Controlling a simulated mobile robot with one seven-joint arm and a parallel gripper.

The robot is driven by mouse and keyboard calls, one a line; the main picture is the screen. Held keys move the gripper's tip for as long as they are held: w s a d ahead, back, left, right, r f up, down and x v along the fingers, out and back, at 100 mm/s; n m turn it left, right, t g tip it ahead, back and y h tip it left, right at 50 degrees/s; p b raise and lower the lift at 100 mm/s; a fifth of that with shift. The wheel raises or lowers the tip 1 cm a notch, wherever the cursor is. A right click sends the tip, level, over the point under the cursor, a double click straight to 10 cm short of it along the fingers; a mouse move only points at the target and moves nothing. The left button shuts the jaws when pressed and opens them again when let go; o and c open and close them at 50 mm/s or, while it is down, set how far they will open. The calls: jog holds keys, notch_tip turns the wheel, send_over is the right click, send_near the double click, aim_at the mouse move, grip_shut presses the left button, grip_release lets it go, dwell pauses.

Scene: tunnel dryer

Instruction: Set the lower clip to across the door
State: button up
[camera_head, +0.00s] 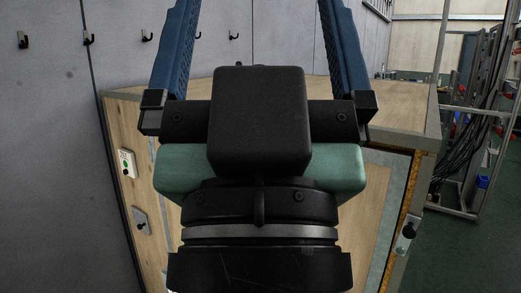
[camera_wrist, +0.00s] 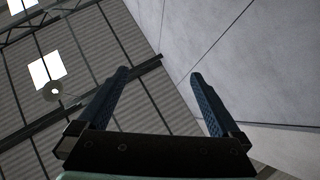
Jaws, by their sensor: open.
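My gripper (camera_wrist: 159,73) is open and empty, its two blue fingers spread apart. In the head view its body fills the middle of the picture and the fingers point up past the top edge. A clip with a black knob (camera_head: 408,230) sits on the right front edge of the wooden dryer (camera_head: 118,104), to the right of and below my gripper. I cannot tell whether it is the lower clip or how it is turned. The pale-framed door (camera_head: 377,205) of the dryer is mostly hidden behind my gripper and wrist. The wrist view shows no clip or door.
A switch box with a green button (camera_head: 127,163) and a grey plate with a knob (camera_head: 141,222) are on the dryer's left. Black hooks (camera_head: 88,38) line the grey wall.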

jog(key=shift+r, duration=0.3)
